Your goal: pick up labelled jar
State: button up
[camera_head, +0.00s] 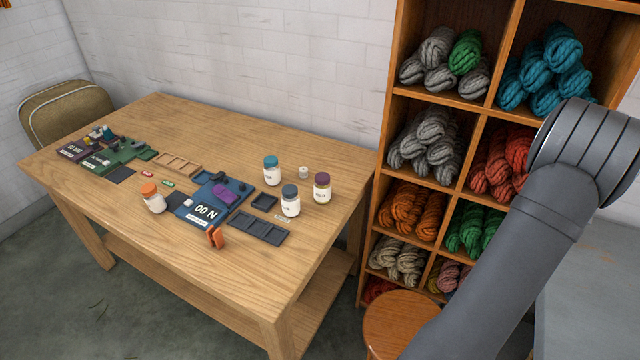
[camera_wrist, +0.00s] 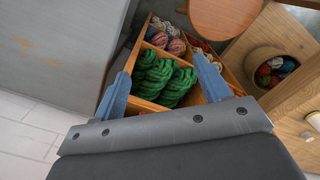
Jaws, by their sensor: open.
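Several labelled white jars stand upright on the wooden table (camera_head: 130,210) in the head view. One has a teal lid (camera_head: 271,170), one a dark grey-blue lid (camera_head: 290,200), one a purple lid (camera_head: 322,187), and one an orange lid (camera_head: 153,198) farther left. I cannot tell which one the task means. My gripper (camera_wrist: 160,90) shows in the wrist view with its two blue fingers wide apart and nothing between them. It faces the wool shelf, away from the jars. In the head view my arm is at the right and the gripper is out of frame.
A blue board (camera_head: 208,212), dark trays (camera_head: 258,228), a wooden tray (camera_head: 177,165) and an orange clip (camera_head: 216,237) lie near the jars. The wool shelf (camera_head: 383,165) stands right of the table, with a round stool (camera_head: 398,318) before it. The table's front right is clear.

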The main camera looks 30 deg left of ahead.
jog(key=s+a+f+n+h, duration=0.1)
jog(key=a+f+n+h, duration=0.15)
jog(key=a, duration=0.65)
jog(key=a+f+n+h, duration=0.1)
jog(key=a+n+h, duration=0.15)
jog(key=a, duration=0.65)
jog(key=n+t+y, duration=0.5)
jog(key=n+t, duration=1)
jog(key=n, duration=0.8)
send_near(288, 190)
jog(key=shift+x, duration=4.6)
grip_shut()
